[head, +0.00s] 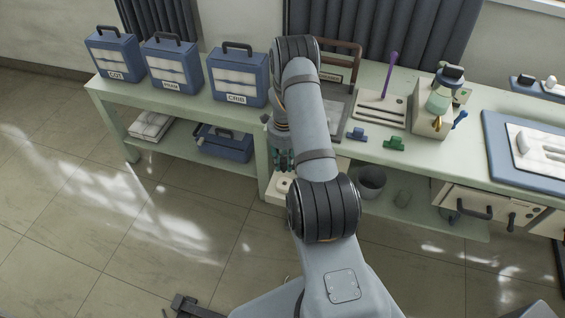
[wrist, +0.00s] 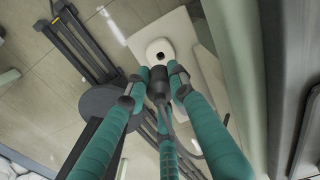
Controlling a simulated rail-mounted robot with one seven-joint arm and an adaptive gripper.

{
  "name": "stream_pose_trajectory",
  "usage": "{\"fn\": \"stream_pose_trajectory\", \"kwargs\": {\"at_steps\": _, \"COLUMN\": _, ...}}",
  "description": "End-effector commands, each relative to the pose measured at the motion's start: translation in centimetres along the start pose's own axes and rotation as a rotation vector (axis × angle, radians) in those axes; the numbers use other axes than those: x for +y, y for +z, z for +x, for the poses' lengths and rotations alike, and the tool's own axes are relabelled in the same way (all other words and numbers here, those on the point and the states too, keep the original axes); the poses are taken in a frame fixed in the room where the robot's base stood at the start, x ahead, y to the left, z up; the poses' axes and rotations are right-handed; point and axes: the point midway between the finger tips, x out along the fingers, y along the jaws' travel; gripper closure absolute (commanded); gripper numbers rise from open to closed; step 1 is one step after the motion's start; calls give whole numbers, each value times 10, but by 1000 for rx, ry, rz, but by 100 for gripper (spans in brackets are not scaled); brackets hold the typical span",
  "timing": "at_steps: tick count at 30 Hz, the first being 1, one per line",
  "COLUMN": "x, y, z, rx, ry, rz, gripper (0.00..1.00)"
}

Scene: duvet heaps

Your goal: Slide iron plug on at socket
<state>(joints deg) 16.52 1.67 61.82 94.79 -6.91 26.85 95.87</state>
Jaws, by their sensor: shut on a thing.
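The dark plug (wrist: 158,82) is held between the teal fingertips of my gripper (wrist: 153,88) in the wrist view, and a dark cable trails back from it. The white socket (wrist: 160,50), a rounded block with a dark hole, lies just beyond the plug's tip. A small gap seems to show between them, but contact is hard to judge. In the head view my gripper (head: 283,160) points down beside the bench front, above the white socket block (head: 284,184). The plug is too small to make out there. I cannot identify the iron in either view.
The pale green bench (head: 240,118) carries blue cases (head: 237,77), a purple-handled item (head: 389,75) and small clips (head: 394,143). A grey bucket (head: 370,182) stands on the lower shelf. A dark frame (wrist: 82,45) and round disc (wrist: 103,102) lie left of the plug. Open floor lies left.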

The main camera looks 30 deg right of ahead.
Motion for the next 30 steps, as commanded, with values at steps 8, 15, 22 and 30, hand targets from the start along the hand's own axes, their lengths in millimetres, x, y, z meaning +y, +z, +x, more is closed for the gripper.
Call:
{"fn": "stream_pose_trajectory", "kwargs": {"at_steps": 8, "x": 0, "y": 0, "z": 0, "rx": 0, "ry": 0, "rz": 0, "gripper": 100}}
{"fn": "stream_pose_trajectory", "kwargs": {"at_steps": 15, "x": 0, "y": 0, "z": 6, "rx": 0, "ry": 2, "rz": -2, "gripper": 100}}
{"fn": "stream_pose_trajectory", "kwargs": {"at_steps": 22, "x": 0, "y": 0, "z": 27, "rx": 0, "ry": 1, "rz": -1, "gripper": 100}}
{"fn": "stream_pose_trajectory", "kwargs": {"at_steps": 30, "x": 0, "y": 0, "z": 52, "rx": 0, "ry": 0, "rz": -1, "gripper": 100}}
